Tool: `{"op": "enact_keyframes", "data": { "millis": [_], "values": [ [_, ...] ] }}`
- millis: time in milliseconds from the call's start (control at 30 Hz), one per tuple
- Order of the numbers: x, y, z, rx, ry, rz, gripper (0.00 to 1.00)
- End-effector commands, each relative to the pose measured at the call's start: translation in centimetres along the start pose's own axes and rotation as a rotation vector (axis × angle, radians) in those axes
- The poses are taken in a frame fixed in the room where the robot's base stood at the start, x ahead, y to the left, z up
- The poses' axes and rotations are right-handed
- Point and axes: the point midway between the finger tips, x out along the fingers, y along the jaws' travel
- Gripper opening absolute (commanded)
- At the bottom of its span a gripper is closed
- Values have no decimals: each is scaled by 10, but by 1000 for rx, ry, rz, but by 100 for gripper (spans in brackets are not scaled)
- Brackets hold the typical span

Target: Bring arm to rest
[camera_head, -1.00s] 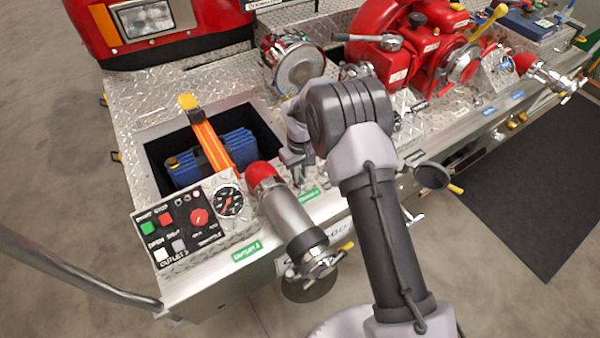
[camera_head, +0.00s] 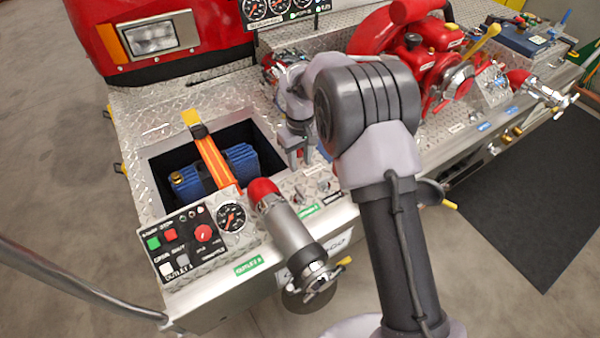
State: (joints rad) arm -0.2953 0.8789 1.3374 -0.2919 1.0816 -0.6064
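My arm rises from the bottom right of the head view, bends at a large dark joint and folds down toward the bumper deck. My gripper (camera_head: 296,157) hangs pointing down above the deck, just right of the open well and behind the red-ended outlet pipe (camera_head: 285,225). It is small and partly in shadow. Its fingertips look close to the deck, and I cannot tell whether they touch it. I see nothing clearly held, and the gap between the fingers is not clear. My upper arm hides part of the deck and the front edge behind it.
A control panel (camera_head: 190,245) with buttons and a gauge sits at the front left. The well holds a blue object (camera_head: 240,160) under an orange strap (camera_head: 212,158). A red pump (camera_head: 430,60) stands behind my arm. A metal rail (camera_head: 75,285) crosses the lower left.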

Motion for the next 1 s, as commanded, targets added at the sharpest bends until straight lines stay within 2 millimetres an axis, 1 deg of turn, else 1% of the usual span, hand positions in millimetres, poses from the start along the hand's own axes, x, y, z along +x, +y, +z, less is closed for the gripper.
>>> {"op": "enact_keyframes", "data": {
  "millis": [33, 100, 167, 267, 633, 667, 733, 767, 833, 867, 900, 967, 1000],
  "values": [
    [-13, 0, 0, 0, 2, 1, 33],
    [-23, 0, 0, 1, 1, 0, 33],
    [-28, 0, 0, 0, 1, 1, 33],
    [-31, 0, 0, 0, 0, 0, 33],
    [-31, 0, 0, 0, 0, 0, 33],
    [-32, 0, 0, 3, 1, 0, 33],
    [-46, 3, 5, 29, 19, 0, 33],
    [-58, 5, 10, 54, 34, 0, 33],
    [-97, 9, 33, 142, 85, -2, 33],
    [-116, 10, 47, 192, 112, -5, 33],
    [-140, 9, 70, 263, 151, -9, 33],
    [-172, 5, 109, 374, 211, -18, 33],
    [-189, -1, 137, 447, 253, -25, 33]
  ]
}}
